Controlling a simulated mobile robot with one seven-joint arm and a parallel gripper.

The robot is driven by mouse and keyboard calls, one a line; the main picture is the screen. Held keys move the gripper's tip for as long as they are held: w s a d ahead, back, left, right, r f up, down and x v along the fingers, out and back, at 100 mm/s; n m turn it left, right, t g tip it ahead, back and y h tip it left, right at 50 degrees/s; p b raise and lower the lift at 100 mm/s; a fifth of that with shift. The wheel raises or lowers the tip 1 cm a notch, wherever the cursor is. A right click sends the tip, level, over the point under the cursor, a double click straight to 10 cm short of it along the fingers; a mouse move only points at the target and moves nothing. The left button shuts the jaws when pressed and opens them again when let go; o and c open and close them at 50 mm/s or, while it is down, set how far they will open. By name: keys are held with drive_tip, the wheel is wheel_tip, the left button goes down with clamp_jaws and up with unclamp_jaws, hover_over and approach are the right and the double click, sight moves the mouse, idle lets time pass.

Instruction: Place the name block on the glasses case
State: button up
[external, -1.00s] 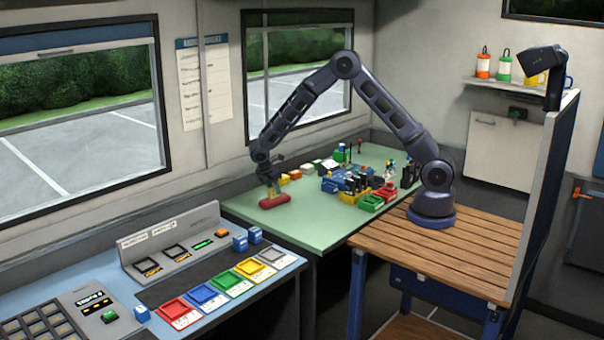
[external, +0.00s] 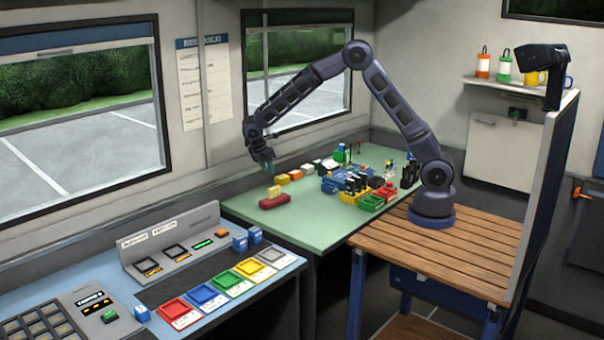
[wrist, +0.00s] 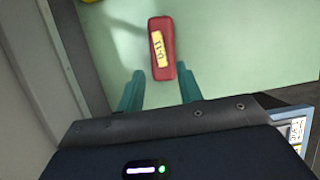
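The red glasses case (external: 274,203) lies on the green table near its window-side left edge. The pale yellow name block (external: 274,191) rests on top of it; in the wrist view the block (wrist: 158,49) lies along the upper face of the case (wrist: 164,72) with dark lettering showing. My gripper (external: 265,166) hangs above the block, apart from it. In the wrist view its two teal fingers (wrist: 160,73) are spread wide with nothing between them.
Yellow, orange and white blocks (external: 295,175) stand in a row behind the case. Blue, yellow, green and red bins (external: 371,203) with dark upright items stand to the right. The table front (external: 310,225) is clear. The window wall is close on the left.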

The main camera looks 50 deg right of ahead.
drive_tip(key=s+d+r+m+t+y, duration=0.1)
drive_tip(key=s+d+r+m, duration=0.3)
drive_tip(key=s+d+r, duration=0.45)
drive_tip(key=s+d+r+m+y, duration=0.1)
drive_tip(key=s+d+r+m, duration=0.4)
drive_tip(key=d+r, duration=0.65)
drive_tip(key=s+d+r+m+t+y, duration=0.1)
drive_tip(key=s+d+m, duration=0.3)
drive_tip(key=s, duration=0.8)
drive_tip(key=s+d+r+m+t+y, duration=0.1)
drive_tip(key=s+d+m, duration=0.3)
drive_tip(key=s, duration=0.9)
drive_tip(key=d+r+t, duration=0.1)
drive_tip(key=d, duration=0.2)
drive_tip(key=shift+s+m+t, duration=0.2)
drive_tip(key=shift+m+t, duration=0.1)
drive_tip(key=shift+m, duration=0.1)
